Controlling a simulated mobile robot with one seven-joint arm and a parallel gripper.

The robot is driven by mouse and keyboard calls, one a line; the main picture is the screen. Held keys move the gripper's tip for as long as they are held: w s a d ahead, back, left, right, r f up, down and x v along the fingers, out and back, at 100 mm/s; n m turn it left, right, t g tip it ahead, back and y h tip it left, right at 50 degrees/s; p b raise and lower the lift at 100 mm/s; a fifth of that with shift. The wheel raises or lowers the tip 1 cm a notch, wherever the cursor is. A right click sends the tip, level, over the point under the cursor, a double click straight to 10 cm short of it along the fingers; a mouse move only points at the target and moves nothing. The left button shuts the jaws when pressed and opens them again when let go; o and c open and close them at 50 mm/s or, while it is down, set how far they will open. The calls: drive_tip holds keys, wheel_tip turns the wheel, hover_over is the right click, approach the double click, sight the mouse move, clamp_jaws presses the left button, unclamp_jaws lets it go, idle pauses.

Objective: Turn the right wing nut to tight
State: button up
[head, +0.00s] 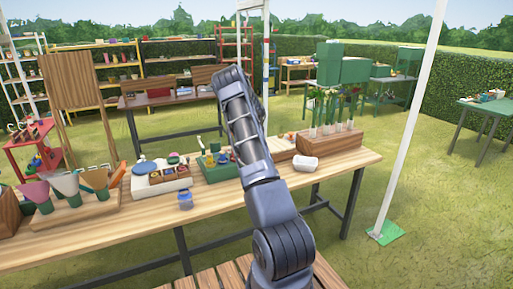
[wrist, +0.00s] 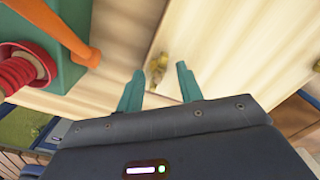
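In the wrist view a small brass-coloured piece (wrist: 157,66), which looks like a wing nut, stands on a pale wooden surface (wrist: 215,40). My gripper (wrist: 160,72) is open, with its two teal fingers on either side of the brass piece. Gaps show between the piece and both fingers, and it sits at about fingertip level. I cannot tell its exact turn or how tight it is. No second wing nut is clear in the wrist view. In the head view my arm hides the gripper and the wing nut.
Left of the fingers are a green block (wrist: 75,20), a red threaded knob (wrist: 20,70) and an orange bar (wrist: 70,35). In the head view the workbench (head: 130,230) holds a green tray (head: 215,172), a blue jar (head: 185,200) and a wooden tube rack (head: 330,140).

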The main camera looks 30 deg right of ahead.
drive_tip(key=shift+o, duration=0.2)
drive_tip(key=shift+s+f, duration=0.15)
drive_tip(key=shift+f, duration=0.05)
wheel_tip(320, 180, up, 11)
idle(0.4)
drive_tip(key=shift+f, duration=0.1)
drive_tip(key=s+a+r+n+t+y, duration=0.1)
drive_tip(key=s+a+r+n, duration=0.7)
drive_tip(key=s+r, duration=0.4)
drive_tip(key=s+a+r+n+t+y, duration=0.1)
drive_tip(key=s+a+r+n, duration=0.5)
drive_tip(key=s+a+r, duration=0.55)
drive_tip(key=s+a+f+n, duration=0.1)
drive_tip(key=s+a+n, duration=0.2)
drive_tip(key=s, duration=0.7)
drive_tip(key=s+a+f+n+t+h, duration=0.1)
drive_tip(key=s+a+n, duration=0.3)
drive_tip(key=s+n, duration=0.3)
drive_tip(key=s+a+f+n+t+h, duration=0.1)
drive_tip(key=s+a+n, duration=0.3)
drive_tip(key=s, duration=1)
drive_tip(key=shift+s+f+n, duration=0.15)
drive_tip(key=shift+f+n, duration=0.1)
drive_tip(key=shift+n, duration=0.15)
